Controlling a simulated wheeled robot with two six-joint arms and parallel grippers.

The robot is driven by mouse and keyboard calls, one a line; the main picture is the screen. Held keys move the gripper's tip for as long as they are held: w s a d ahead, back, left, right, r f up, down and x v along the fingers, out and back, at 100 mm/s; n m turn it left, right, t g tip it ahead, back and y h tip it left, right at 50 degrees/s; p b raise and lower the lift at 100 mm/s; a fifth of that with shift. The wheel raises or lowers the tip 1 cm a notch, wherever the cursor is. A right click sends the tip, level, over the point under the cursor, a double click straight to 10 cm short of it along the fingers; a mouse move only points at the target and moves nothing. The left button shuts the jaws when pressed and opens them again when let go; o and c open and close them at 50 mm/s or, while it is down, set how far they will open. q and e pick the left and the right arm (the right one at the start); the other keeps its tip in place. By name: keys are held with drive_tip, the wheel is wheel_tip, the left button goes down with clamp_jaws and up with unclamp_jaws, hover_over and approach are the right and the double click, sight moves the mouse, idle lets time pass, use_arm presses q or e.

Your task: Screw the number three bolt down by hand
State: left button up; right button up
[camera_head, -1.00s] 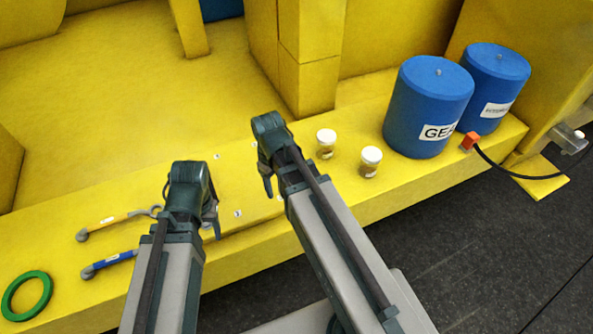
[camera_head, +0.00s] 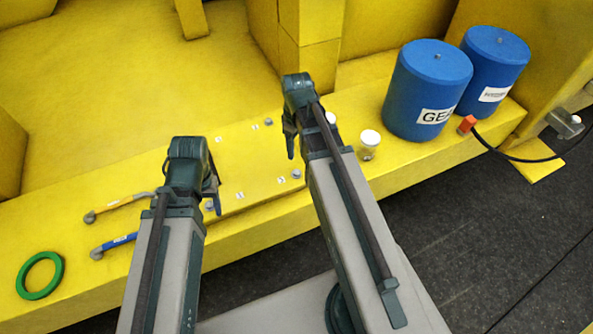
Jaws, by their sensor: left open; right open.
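Grey bolt heads show on the yellow ledge: one (camera_head: 268,121) at the back, one (camera_head: 296,174) at the front right, and one (camera_head: 209,206) at the front left beside my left gripper. Small white number labels lie near them, too small to read, so I cannot tell which bolt is number three. My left gripper (camera_head: 213,200) is open, pointing down close to the front-left bolt; whether it touches is unclear. My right gripper (camera_head: 290,145) is open and empty, pointing down between the back and front-right bolts, apparently above the ledge.
Blue drums (camera_head: 425,95) stand further right. An orange-handled wrench (camera_head: 120,204), a blue-handled wrench (camera_head: 118,243) and a green ring (camera_head: 40,276) lie at the left.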

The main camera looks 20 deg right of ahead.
sight(296, 171)
use_arm(q)
wheel_tip(296, 171, down, 11)
drive_tip(key=b, duration=1)
drive_tip(key=shift+f, duration=0.15)
use_arm(e)
wheel_tip(296, 171, down, 11)
drive_tip(key=shift+f, duration=0.15)
drive_tip(key=shift+c, duration=0.2)
clamp_jaws()
